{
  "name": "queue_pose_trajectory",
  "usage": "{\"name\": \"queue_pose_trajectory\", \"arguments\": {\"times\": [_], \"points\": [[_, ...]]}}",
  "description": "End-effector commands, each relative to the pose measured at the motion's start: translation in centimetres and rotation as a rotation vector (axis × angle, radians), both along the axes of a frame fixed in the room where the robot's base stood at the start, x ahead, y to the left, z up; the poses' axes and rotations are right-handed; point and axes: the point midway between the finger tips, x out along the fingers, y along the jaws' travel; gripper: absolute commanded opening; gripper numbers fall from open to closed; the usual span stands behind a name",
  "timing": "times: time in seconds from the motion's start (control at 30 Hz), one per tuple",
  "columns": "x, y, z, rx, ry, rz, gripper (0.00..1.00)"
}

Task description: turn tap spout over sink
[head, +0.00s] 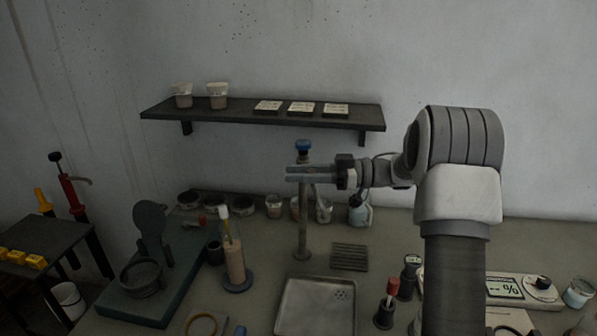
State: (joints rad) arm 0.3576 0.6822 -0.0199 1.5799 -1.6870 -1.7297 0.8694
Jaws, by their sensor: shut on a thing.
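The tap stands behind the sink as a slim upright grey post (303,225) with a blue knob (304,145) on top. My gripper (300,173) reaches in from the right at the upper part of the post, just below the knob. Its fingers are shut on the tap's spout, which they mostly hide, so I cannot tell exactly which way the spout points. The sink (290,300) is a shallow grey square basin in front of the post, with small drain holes at its right side. Its near edge is cut off by the picture.
A dark wall shelf (360,120) with cups and cards hangs behind. A ribbed grey mat (350,256) lies right of the post. A bottle on a blue base (236,265) stands left of it. A red-topped tool (390,295) stands right of the sink. Several jars line the back.

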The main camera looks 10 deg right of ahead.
Motion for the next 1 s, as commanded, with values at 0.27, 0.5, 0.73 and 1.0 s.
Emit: {"name": "queue_pose_trajectory", "arguments": {"times": [0.27, 0.5, 0.73, 1.0], "points": [[0.0, -0.1, 0.0, 0.000, -0.001, -0.003, 0.39], [0.0, -0.1, 0.0, 0.000, -0.001, -0.003, 0.64], [0.0, -0.2, 0.0, 0.000, -0.001, -0.003, 0.64], [-0.6, -4.2, -0.1, -0.001, -0.001, -0.008, 0.64]]}}
